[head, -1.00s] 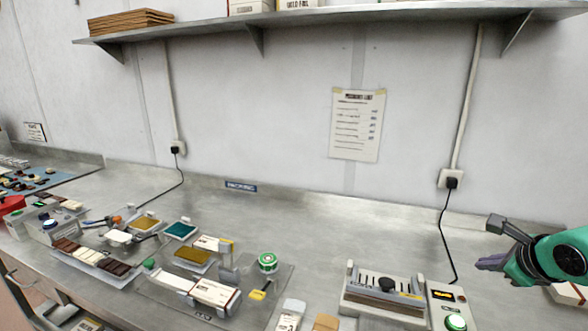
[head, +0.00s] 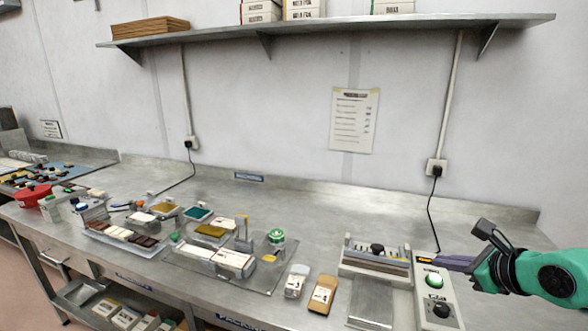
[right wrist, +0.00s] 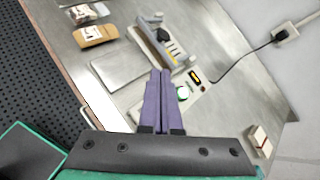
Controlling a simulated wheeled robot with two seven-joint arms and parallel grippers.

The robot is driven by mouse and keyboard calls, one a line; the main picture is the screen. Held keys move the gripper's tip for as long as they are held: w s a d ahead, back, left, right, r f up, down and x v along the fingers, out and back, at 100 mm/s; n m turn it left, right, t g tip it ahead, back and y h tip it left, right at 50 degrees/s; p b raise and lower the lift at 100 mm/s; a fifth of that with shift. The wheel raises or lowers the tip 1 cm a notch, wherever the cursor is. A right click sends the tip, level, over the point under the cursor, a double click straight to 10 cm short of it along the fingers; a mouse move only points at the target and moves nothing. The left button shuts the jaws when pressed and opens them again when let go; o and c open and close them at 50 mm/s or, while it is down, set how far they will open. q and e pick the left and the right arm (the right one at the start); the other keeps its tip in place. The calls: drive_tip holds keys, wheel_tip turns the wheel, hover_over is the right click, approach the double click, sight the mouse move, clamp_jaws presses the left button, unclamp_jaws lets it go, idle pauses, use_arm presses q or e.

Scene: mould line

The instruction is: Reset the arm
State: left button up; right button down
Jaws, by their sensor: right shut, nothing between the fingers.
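My right gripper (head: 446,263) comes in from the right in the head view, with a green arm and purple fingers. Its fingers are shut and empty, and they show closed together in the right wrist view (right wrist: 163,78). In the head view the fingertips overlap a control box (head: 436,304) with a green button and a small lit display. I cannot tell the height of the fingertips above it. My left gripper is not in view.
A sealing device (head: 376,256) stands left of the control box. A white pack (head: 296,281) and a brown pack (head: 322,294) lie left of it. The bench back (head: 330,205) is clear. A shelf (head: 330,28) hangs above.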

drive_tip(key=s+a+r+m+t+y, duration=0.2)
drive_tip(key=a+r+m+t+y, duration=0.4)
drive_tip(key=a+r+m+t, duration=0.3)
drive_tip(key=s+d+f+m+g+h, duration=0.15)
drive_tip(key=d+f+m+h, duration=0.5)
drive_tip(key=m, duration=0.65)
drive_tip(key=s+d+f+m+g+h, duration=0.1)
drive_tip(key=d+f+m+g+h, duration=0.1)
drive_tip(key=d+f+m+h, duration=0.75)
drive_tip(key=s+a+f+m+g+y, duration=0.4)
drive_tip(key=s+a+f+m+g, duration=0.15)
drive_tip(key=s+a+f, duration=0.45)
drive_tip(key=s+a+f+m+g+y, duration=0.45)
drive_tip(key=s+a+f+g, duration=0.2)
drive_tip(key=f, duration=0.55)
drive_tip(key=s+d+f+g+h+b, duration=0.1)
drive_tip(key=s+f+b, duration=0.15)
drive_tip(key=f, duration=1.25)
drive_tip(key=s+d+f+g+b, duration=0.15)
drive_tip(key=f+b, duration=0.25)
drive_tip(key=f, duration=1.1)
use_arm(q)
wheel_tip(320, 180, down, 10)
drive_tip(key=b, duration=0.3)
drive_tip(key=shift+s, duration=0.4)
use_arm(e)
drive_tip(key=s+d+f, duration=0.1)
drive_tip(key=s+f, duration=1.4)
drive_tip(key=shift+s+d+g, duration=0.3)
drive_tip(key=shift+s+d, duration=0.1)
